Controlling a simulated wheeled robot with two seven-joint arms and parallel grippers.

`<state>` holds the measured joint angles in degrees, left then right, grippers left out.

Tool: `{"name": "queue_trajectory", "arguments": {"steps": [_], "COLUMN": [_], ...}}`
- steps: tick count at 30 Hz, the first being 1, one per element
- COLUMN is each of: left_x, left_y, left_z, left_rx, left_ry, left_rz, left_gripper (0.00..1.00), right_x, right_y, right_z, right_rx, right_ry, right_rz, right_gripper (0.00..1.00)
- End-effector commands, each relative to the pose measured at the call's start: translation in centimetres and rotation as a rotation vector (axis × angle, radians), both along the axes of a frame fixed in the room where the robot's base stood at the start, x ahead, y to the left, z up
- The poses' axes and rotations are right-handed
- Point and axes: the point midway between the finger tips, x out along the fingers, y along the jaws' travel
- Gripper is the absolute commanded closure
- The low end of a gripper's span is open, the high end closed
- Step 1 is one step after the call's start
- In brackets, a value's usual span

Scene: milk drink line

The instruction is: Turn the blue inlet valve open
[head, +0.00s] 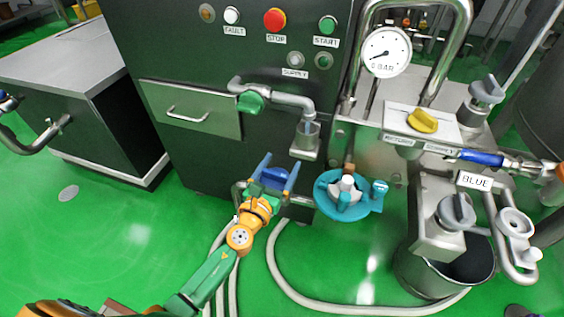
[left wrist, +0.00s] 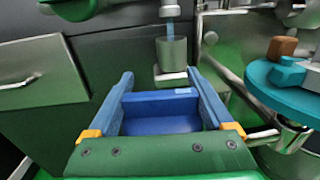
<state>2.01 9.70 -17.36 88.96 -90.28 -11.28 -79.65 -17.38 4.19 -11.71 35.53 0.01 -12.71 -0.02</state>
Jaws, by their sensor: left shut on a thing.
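The blue lever (head: 480,157) sits on a metal pipe at the right, above a white label (head: 475,181) reading BLUE. It lies roughly along the pipe. My left gripper (head: 275,173) is well to the left of that lever, in front of the dark cabinet. Its fingers close on a dark blue block-like piece (head: 272,180), which also shows between the fingers in the left wrist view (left wrist: 160,110). I cannot tell what this piece belongs to. The blue lever is not seen in the left wrist view. My right gripper is not in view.
A small metal cup (left wrist: 172,58) under a spout is just beyond the left gripper. A teal round fitting (head: 342,195) stands to its right. A yellow knob (head: 422,120), a gauge (head: 387,52) and a steel bucket (head: 415,272) are further right. Green floor lies open at the left.

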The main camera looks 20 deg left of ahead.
Motion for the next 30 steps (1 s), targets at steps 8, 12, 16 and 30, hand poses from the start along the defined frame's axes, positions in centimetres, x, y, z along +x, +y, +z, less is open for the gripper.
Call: {"name": "queue_trajectory", "arguments": {"steps": [8,12,16,30], "left_x": [0.03,0.02,0.02,-0.01], "left_y": [0.24,0.29,0.30,0.28], "left_z": [0.12,0.09,0.07,0.03], "left_rx": [0.000,0.000,0.001,0.000], "left_ry": [-0.001,-0.001,-0.001,0.000], "left_rz": [0.072,0.084,0.085,0.083], "left_gripper": [0.71,0.71,0.71,0.00], "right_x": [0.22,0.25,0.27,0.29], "right_y": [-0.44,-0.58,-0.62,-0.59], "right_z": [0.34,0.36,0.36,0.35], "right_rx": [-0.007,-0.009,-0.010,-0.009], "right_ry": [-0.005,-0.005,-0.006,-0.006], "right_rz": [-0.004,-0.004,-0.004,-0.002], "right_gripper": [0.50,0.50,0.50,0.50]}}
